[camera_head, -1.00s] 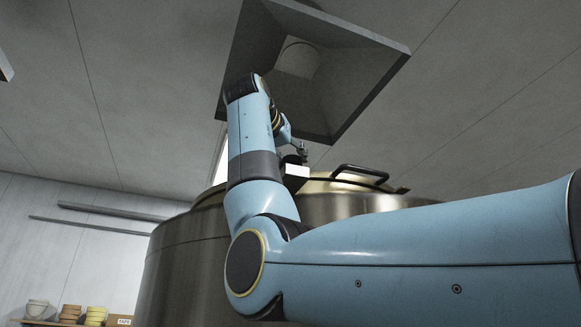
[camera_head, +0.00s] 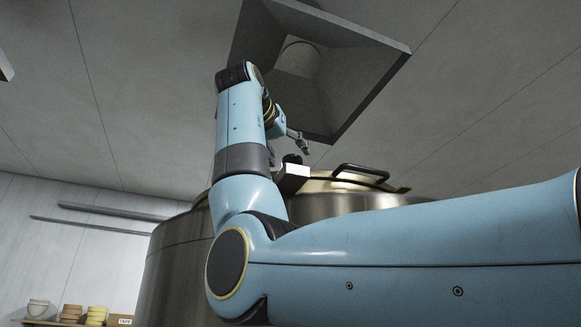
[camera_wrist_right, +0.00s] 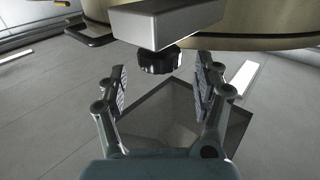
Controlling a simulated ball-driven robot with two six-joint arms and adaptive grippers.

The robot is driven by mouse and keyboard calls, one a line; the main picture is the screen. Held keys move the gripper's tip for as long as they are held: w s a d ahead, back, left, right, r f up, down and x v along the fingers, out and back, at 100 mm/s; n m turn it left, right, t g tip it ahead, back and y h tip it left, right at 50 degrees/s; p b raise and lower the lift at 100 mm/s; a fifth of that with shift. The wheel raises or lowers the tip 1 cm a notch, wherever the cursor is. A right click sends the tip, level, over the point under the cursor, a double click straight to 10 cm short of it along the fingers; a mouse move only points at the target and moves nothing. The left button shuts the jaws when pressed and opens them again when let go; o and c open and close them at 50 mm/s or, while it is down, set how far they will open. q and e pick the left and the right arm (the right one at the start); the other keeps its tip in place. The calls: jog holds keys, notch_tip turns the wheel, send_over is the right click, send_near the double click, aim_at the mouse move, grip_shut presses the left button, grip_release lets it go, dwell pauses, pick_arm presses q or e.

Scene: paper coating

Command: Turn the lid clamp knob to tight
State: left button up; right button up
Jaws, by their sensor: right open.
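The black ribbed clamp knob (camera_head: 292,159) stands on a pale grey clamp block (camera_head: 294,176) at the rim of the vessel lid. In the right wrist view the knob (camera_wrist_right: 160,60) and the block (camera_wrist_right: 166,22) appear inverted. My right gripper (camera_head: 303,144) is just above the knob in the head view. In the wrist view my right gripper (camera_wrist_right: 162,90) has its two fingers spread wide, with the knob just beyond the tips and roughly centred between them. A gap shows on both sides, with no contact seen. My left gripper is not in view.
The large steel vessel (camera_head: 176,265) has a brass-coloured lid (camera_head: 326,187) with a black handle (camera_head: 361,172) right of the knob. A dark extraction hood (camera_head: 372,75) hangs overhead, close behind my right wrist. Tape rolls (camera_head: 96,315) sit on a shelf at lower left.

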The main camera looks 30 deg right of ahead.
jog(key=v, duration=0.4)
jog(key=shift+s+a, duration=0.25)
jog(key=shift+a, duration=0.1)
